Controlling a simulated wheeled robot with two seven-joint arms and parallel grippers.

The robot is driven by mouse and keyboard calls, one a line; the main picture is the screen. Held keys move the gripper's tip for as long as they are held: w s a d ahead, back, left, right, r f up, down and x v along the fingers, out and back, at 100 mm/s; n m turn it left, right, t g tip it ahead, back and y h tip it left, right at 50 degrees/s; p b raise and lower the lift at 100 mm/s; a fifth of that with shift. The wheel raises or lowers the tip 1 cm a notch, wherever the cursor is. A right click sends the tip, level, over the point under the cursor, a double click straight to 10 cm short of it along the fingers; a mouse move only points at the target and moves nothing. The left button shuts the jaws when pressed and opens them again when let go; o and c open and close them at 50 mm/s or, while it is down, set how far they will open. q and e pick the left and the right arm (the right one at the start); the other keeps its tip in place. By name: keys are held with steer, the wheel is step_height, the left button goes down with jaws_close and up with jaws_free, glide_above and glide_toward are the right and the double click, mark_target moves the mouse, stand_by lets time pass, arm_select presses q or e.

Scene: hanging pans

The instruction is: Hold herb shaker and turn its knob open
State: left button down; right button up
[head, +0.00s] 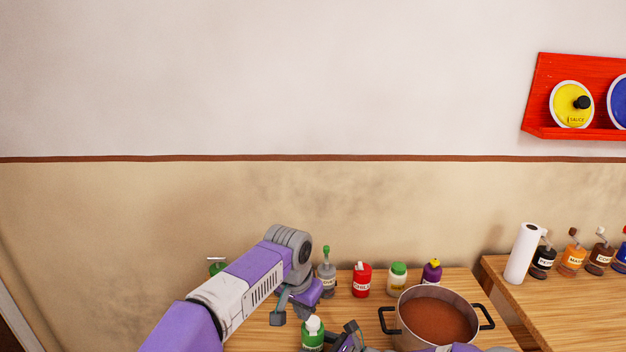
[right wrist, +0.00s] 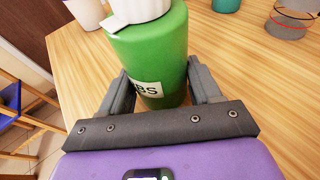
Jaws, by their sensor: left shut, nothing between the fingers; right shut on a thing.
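The herb shaker is a green bottle (right wrist: 150,55) with a white knob (right wrist: 138,10) with a flat tab on top; part of its label reads "BS". In the head view the shaker (head: 313,341) stands low at the bottom edge, its white top (head: 313,324) showing. My right gripper (right wrist: 162,84) is shut on the shaker's body, one finger on each side. My left gripper (head: 290,308) is shut and empty, just above and left of the shaker's knob, apart from it as far as I can tell. The knob's top is cut off in the right wrist view.
A grey bottle with green top (head: 326,279), a red chili shaker (head: 361,280), a white jar with green lid (head: 397,279) and a purple bottle (head: 432,272) line the back. A pot (head: 437,318) of brown sauce stands right. A paper roll (head: 522,254) is on the right table.

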steer(key=o, duration=1.2)
steer(key=shift+c, duration=0.2)
